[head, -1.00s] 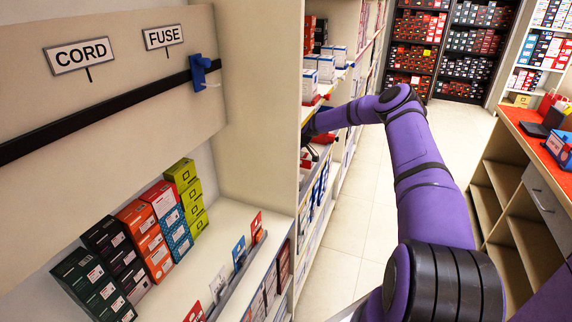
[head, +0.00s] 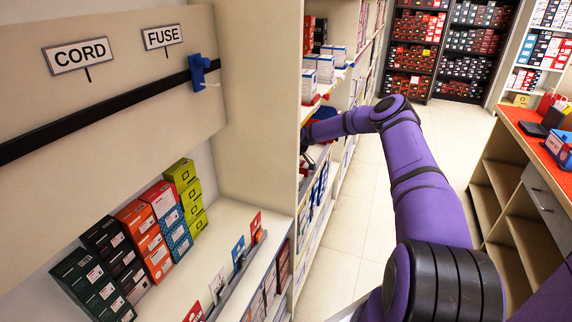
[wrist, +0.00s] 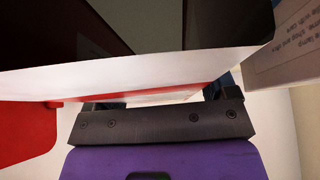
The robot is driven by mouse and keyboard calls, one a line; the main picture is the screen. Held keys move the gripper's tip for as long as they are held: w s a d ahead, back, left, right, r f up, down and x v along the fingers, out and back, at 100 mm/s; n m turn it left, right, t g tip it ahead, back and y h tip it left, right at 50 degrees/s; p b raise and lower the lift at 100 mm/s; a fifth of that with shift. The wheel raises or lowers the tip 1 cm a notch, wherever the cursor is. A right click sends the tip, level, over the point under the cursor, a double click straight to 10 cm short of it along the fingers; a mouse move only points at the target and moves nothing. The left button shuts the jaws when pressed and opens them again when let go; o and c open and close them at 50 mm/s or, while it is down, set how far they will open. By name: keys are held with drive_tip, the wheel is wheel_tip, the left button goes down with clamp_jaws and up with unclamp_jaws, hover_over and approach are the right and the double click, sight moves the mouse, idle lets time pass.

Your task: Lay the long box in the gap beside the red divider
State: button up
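My gripper (wrist: 160,100) shows at the bottom of the wrist view, with its two dark fingers set apart. A pale, long band (wrist: 130,75) crosses the wrist view in front of the fingers and hides their tips. It may be a face of the long box, but I cannot tell. Between the fingers a thin white and red strip shows. A red panel (wrist: 25,130), possibly the red divider, stands at the left. In the head view my arm reaches into the shelf at centre, and the shelf side hides most of my gripper.
A pale box with printed text (wrist: 295,50) is close on the right in the wrist view. In the head view, stacked boxes (head: 140,240) stand on the left shelf (head: 245,210). A counter (head: 520,150) stands right; the aisle floor (head: 350,225) is clear.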

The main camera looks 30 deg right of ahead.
drive_tip(key=shift+v, duration=3.85)
